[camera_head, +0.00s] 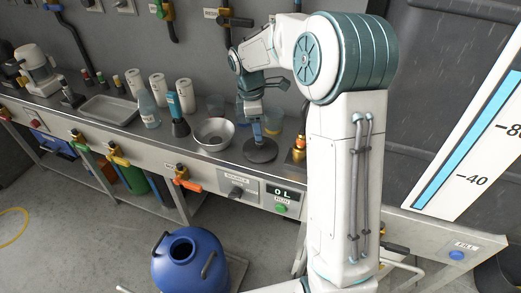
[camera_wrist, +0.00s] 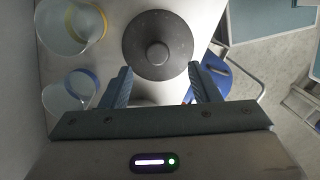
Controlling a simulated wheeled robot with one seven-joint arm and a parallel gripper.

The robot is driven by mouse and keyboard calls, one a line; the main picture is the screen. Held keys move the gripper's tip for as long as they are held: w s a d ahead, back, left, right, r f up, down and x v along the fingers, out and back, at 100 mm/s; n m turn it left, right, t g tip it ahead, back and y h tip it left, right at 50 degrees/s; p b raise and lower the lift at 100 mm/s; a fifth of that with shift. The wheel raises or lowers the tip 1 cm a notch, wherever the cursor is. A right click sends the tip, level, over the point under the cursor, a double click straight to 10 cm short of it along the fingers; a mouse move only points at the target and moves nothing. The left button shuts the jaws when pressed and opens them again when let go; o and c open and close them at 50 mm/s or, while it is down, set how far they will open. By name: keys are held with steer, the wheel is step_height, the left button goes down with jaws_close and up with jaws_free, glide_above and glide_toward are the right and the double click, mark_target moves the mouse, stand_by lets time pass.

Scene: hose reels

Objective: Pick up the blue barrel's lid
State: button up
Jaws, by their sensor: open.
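The lid is a dark grey round disc (camera_head: 261,151) with a central knob, lying flat on the counter. In the wrist view the lid (camera_wrist: 160,30) is at top centre, its knob roughly in line with the gap between my fingers. My gripper (camera_head: 253,112) is above the lid, pointing down. In the wrist view my gripper (camera_wrist: 159,72) is open and empty, with the fingers apart from the knob. The blue barrel (camera_head: 190,265) stands on the floor in front of the counter. Its round mouth is uncovered, and it has dark handles.
Clear cups with a yellow band (camera_wrist: 86,25) and a blue band (camera_wrist: 70,92) stand left of the lid in the wrist view. A steel bowl (camera_head: 214,134) and a brass fitting (camera_head: 298,150) flank the lid. A metal tray (camera_head: 108,109) lies farther left.

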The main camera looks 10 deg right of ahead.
mark_target(261, 146)
steer(key=shift+w+d+f+b, duration=0.1)
steer(key=shift+d+f+b, duration=0.1)
steer(key=shift+f, duration=1.3)
steer(key=shift+d+f+b, duration=0.1)
steer(key=shift+d+f, duration=0.1)
steer(key=shift+f, duration=1.3)
steer(key=c, duration=1.1)
